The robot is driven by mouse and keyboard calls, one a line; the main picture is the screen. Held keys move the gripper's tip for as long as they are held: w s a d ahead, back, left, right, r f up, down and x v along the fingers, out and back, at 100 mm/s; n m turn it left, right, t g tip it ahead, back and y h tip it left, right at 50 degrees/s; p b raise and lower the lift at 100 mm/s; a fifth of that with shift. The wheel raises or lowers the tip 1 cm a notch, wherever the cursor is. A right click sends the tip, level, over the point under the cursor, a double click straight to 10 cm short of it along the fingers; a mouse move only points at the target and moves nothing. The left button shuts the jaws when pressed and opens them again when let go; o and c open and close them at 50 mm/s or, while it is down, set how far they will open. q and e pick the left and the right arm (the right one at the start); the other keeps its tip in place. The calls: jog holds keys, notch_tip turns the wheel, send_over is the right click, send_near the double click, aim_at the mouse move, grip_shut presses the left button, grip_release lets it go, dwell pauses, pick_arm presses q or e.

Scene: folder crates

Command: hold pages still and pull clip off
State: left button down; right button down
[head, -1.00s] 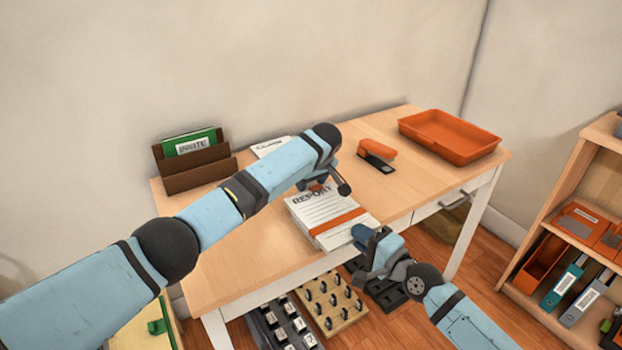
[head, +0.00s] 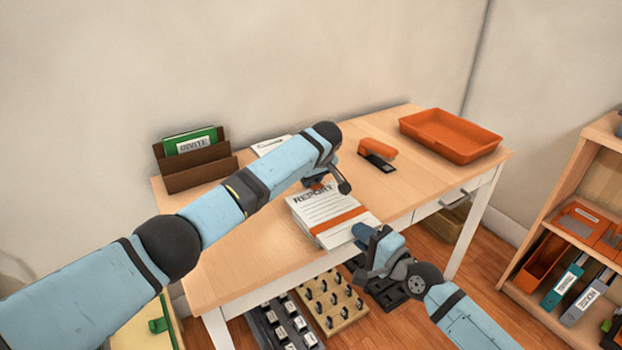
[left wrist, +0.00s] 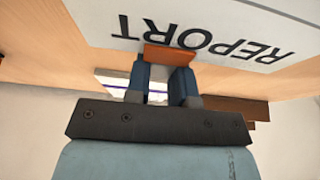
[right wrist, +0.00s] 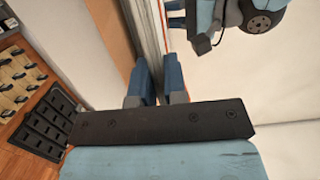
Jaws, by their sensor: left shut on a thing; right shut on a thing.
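The report pages (head: 325,212) lie as a thick white stack at the table's front edge, with REPORT printed at the top and an orange band (head: 341,221) across the lower part. An orange clip (left wrist: 169,54) sits on the top edge of the pages. My left gripper (left wrist: 166,68) is shut on the clip; in the head view my arm partly hides it. My right gripper (right wrist: 157,68) is shut on the near edge of the pages (right wrist: 152,30), whose side shows between its fingers. In the head view it is at the stack's lower right corner (head: 362,236).
A stapler (head: 377,154) and an orange tray (head: 450,134) stand at the back right of the table. A brown holder (head: 195,172) with a green folder is at the back left. A shelf (head: 570,220) stands at right. Stamp racks (head: 331,302) lie below the table.

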pick_arm(q)
jog(key=shift+w+a, duration=0.8)
jog(key=shift+w, duration=0.3)
jog(key=shift+w+a, duration=0.55)
jog(key=shift+w, duration=0.2)
pick_arm(e)
jog(key=c, duration=1.1)
grip_release()
jog(key=v, duration=1.2)
